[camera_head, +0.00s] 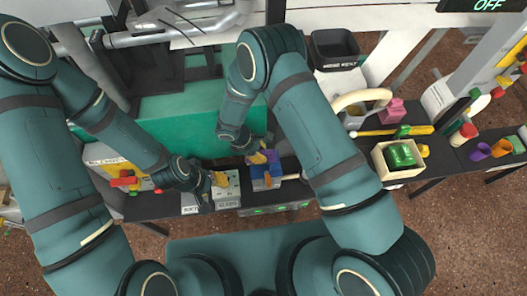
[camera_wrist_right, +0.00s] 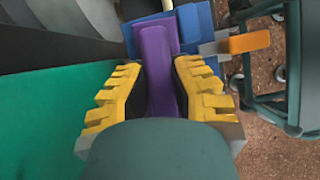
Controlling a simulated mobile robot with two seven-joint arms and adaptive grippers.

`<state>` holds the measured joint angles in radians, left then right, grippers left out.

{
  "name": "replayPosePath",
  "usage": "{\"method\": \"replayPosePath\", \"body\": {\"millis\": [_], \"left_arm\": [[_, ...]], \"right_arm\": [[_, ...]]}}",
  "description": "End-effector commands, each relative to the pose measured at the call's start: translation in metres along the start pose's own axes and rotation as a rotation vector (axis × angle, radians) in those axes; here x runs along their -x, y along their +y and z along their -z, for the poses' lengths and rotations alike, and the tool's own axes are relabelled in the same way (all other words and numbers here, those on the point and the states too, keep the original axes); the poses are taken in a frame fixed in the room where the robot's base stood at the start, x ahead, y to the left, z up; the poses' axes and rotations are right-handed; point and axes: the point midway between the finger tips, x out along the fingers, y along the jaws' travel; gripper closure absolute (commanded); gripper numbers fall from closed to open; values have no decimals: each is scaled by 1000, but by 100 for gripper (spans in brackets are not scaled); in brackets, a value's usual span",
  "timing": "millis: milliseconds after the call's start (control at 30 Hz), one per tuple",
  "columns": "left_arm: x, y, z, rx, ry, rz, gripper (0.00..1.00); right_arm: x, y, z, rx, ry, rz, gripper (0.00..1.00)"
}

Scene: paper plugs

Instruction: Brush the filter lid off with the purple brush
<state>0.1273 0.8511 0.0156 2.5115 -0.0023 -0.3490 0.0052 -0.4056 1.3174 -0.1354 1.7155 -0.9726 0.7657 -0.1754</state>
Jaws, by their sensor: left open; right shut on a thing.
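The purple brush (camera_wrist_right: 157,62) is between the yellow fingers of my right gripper (camera_wrist_right: 160,95), which is shut on it. In the head view my right gripper (camera_head: 262,157) is above a blue box-like unit (camera_head: 266,183), which appears to be the filter with its lid. In the right wrist view the blue unit (camera_wrist_right: 197,25) lies just beyond the brush. Whether the brush touches it is unclear. My left gripper (camera_head: 212,188) is open and empty, left of the blue unit, over grey labelled boxes. The brush's far end is mostly hidden.
A grey box (camera_head: 228,190) stands left of the blue unit. An orange-ended lever (camera_wrist_right: 248,42) sticks out right of it. A green machine surface (camera_head: 170,118) lies behind. A tray with a green object (camera_head: 400,175) and a black bin (camera_head: 335,50) stand to the right.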

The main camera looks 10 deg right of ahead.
Motion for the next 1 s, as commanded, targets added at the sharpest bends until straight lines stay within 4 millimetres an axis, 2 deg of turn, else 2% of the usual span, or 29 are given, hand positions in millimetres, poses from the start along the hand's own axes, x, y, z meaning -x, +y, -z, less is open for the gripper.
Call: {"method": "replayPosePath", "body": {"millis": [233, 467, 800, 1000], "left_arm": [[0, 0, 0, 0, 0, 0, 55], [0, 0, 0, 0, 0, 0, 55], [0, 0, 0, 0, 0, 0, 55], [0, 0, 0, 0, 0, 0, 55]], "right_arm": [[8, -2, 19, 1, 2, 0, 100], [11, -4, 26, 0, 2, 1, 100], [23, -6, 46, 1, 3, 0, 100], [25, -6, 49, 1, 2, 0, 100]]}}
